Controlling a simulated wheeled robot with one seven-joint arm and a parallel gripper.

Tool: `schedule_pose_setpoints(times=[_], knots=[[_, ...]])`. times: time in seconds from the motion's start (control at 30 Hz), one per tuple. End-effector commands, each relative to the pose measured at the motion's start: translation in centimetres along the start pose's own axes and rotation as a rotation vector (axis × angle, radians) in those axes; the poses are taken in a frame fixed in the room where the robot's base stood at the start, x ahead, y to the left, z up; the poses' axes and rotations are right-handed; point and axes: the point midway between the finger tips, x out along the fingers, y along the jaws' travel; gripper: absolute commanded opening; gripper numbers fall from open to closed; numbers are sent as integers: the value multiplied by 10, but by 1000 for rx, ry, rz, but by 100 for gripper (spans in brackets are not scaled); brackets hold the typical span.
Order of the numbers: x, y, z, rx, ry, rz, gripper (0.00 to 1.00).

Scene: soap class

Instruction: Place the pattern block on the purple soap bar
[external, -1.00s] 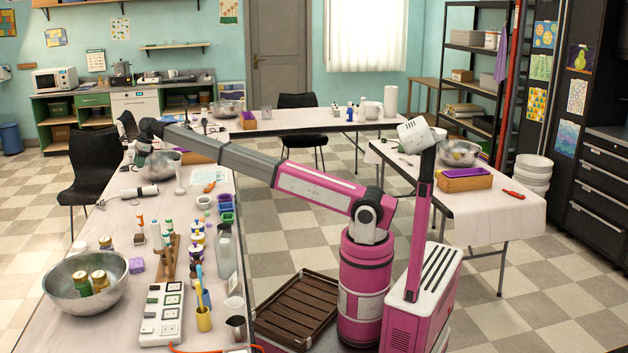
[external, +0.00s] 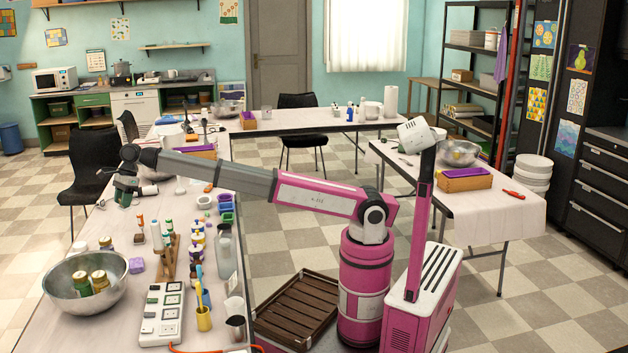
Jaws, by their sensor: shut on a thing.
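The purple soap bar (external: 136,265) is a small block lying on the near table, just right of the large steel bowl. My gripper (external: 124,201) points down over the left side of the same table, farther back than the soap bar and apart from it. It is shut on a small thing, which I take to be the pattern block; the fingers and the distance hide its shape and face.
The steel bowl (external: 86,280) with jars stands at the near left. Several bottles, a wooden rack (external: 170,257) and a white power strip (external: 162,314) crowd the area right of the soap bar. A small brown block (external: 139,238) sits behind it.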

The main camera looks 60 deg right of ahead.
Motion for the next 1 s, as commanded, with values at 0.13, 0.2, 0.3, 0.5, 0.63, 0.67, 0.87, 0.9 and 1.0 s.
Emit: schedule_pose_setpoints(times=[0.13,0.2,0.3,0.5,0.63,0.67,0.87,0.9,1.0], knots=[[6,30,13,-30,0,12,11],[9,40,17,-41,0,17,11],[28,36,7,-36,2,17,11],[62,36,-7,-36,1,17,11],[86,36,-17,-36,2,17,11],[91,36,-19,-36,1,16,11],[111,35,-27,-36,1,16,11],[114,35,-28,-36,0,16,11],[125,35,-33,-36,1,16,11]])
